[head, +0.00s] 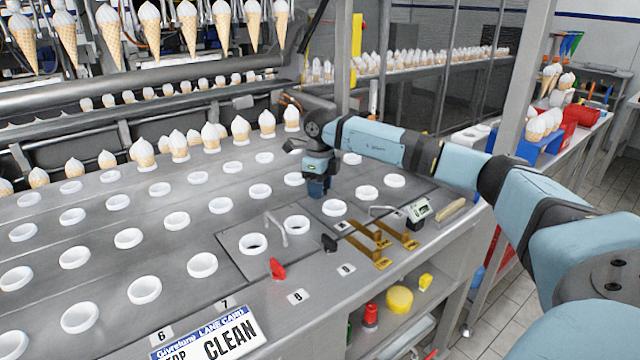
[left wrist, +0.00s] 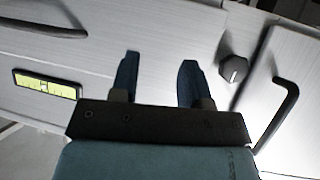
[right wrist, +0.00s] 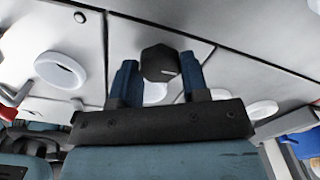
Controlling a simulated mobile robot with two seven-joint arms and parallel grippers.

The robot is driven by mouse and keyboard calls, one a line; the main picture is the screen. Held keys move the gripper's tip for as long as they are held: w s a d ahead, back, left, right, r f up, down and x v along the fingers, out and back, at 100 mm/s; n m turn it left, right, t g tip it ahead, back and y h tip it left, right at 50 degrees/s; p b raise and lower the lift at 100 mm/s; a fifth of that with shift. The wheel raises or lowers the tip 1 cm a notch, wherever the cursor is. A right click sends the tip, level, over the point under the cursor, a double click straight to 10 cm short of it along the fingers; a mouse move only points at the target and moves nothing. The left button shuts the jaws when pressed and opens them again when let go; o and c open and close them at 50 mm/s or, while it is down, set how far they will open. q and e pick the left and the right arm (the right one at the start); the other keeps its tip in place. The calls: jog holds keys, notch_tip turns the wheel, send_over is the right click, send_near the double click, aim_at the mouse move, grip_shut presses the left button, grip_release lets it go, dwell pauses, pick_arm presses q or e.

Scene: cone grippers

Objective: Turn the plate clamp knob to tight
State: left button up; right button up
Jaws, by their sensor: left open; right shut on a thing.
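A dark faceted knob (right wrist: 160,64) with a small pale mark sits between the two blue fingers of my right gripper (right wrist: 160,80), which is shut on it in the right wrist view. In the head view my right gripper (head: 318,188) points down at the plated deck and hides that knob. My left gripper (left wrist: 158,75) is open and empty in the left wrist view, over a pale panel. A separate dark knob (left wrist: 233,70) stands right of its fingers. My left gripper does not show in the head view.
White ring holders (head: 296,225) cover the deck around my right gripper. A red knob (head: 278,269), a black knob (head: 330,243) and brass brackets (head: 378,243) line its front. A black bar handle (left wrist: 283,112) and a small display (left wrist: 45,84) flank my left gripper.

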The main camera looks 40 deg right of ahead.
jog(key=shift+m, duration=0.3)
jog(key=o, duration=0.9)
jog(key=shift+r, duration=0.1)
notch_tip(320, 180, up, 14)
jog(key=shift+f+p, duration=0.15)
jog(key=shift+p, duration=0.65)
jog(key=shift+f, duration=0.1)
